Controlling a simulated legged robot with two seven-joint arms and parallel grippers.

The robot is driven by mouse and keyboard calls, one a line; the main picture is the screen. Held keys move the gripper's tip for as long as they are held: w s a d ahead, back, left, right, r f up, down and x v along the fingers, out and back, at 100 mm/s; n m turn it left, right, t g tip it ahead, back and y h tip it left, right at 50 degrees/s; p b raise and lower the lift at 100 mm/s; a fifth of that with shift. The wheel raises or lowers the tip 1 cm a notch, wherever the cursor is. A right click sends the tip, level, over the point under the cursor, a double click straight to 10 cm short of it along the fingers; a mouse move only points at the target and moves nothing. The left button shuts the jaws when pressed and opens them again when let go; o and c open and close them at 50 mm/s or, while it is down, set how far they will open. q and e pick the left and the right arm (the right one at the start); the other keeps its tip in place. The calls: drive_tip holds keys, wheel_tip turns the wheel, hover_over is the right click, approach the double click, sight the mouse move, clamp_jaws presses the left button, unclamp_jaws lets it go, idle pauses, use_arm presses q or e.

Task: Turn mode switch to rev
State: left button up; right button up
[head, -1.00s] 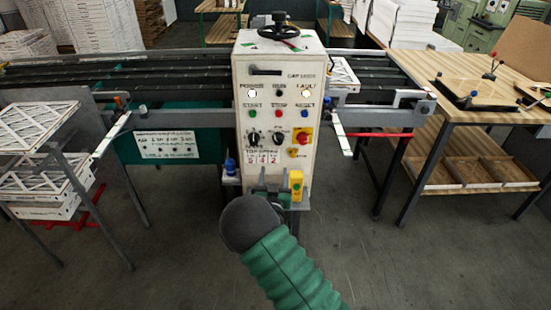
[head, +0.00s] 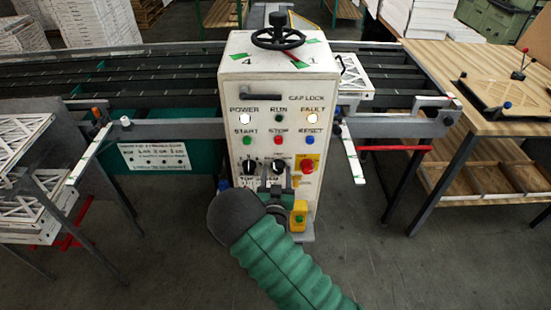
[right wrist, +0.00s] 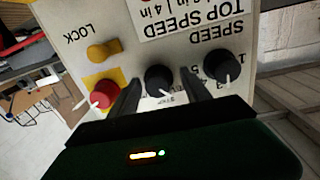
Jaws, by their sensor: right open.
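The control cabinet (head: 270,95) stands in front of me with a panel of lamps, buttons and knobs. The black mode switch (head: 278,166) is the middle of the lower row, between the black speed knob (head: 249,167) and the red stop button (head: 307,166). My right gripper (head: 279,182) is open at the panel, just below the switch. In the right wrist view, which is upside down, the mode switch (right wrist: 158,79) shows between my gripper's two fingers (right wrist: 162,90). I cannot tell whether they touch it. Its label is mostly hidden. My left gripper is not in view.
A yellow knob marked LOCK (right wrist: 104,51) and the red button (right wrist: 103,94) sit beside the fingers. A yellow box (head: 299,216) is low on the cabinet.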

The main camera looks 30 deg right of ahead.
drive_tip(key=shift+w+d+f, duration=0.1)
drive_tip(key=shift+w+d, duration=0.1)
drive_tip(key=shift+d, duration=0.25)
drive_tip(key=shift+s+d, duration=0.1)
drive_tip(key=shift+s, duration=0.05)
drive_tip(key=shift+s+r, duration=0.2)
drive_tip(key=shift+r, duration=0.1)
drive_tip(key=shift+s+a+r, duration=0.1)
drive_tip(key=shift+a, duration=0.5)
drive_tip(key=c, duration=0.5)
drive_tip(key=shift+w, duration=0.2)
drive_tip(key=shift+c, duration=1.2)
drive_tip(key=shift+s+d, duration=0.1)
drive_tip(key=shift+d, duration=0.2)
clamp_jaws()
drive_tip(key=shift+a+n+b, duration=0.1)
drive_tip(key=shift+n+b, duration=0.2)
drive_tip(key=shift+b, duration=0.1)
drive_tip(key=shift+o, duration=1.3)
unclamp_jaws()
drive_tip(key=shift+a, duration=0.1)
drive_tip(key=o, duration=0.5)
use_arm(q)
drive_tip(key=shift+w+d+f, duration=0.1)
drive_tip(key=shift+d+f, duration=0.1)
use_arm(e)
drive_tip(key=shift+w, duration=0.2)
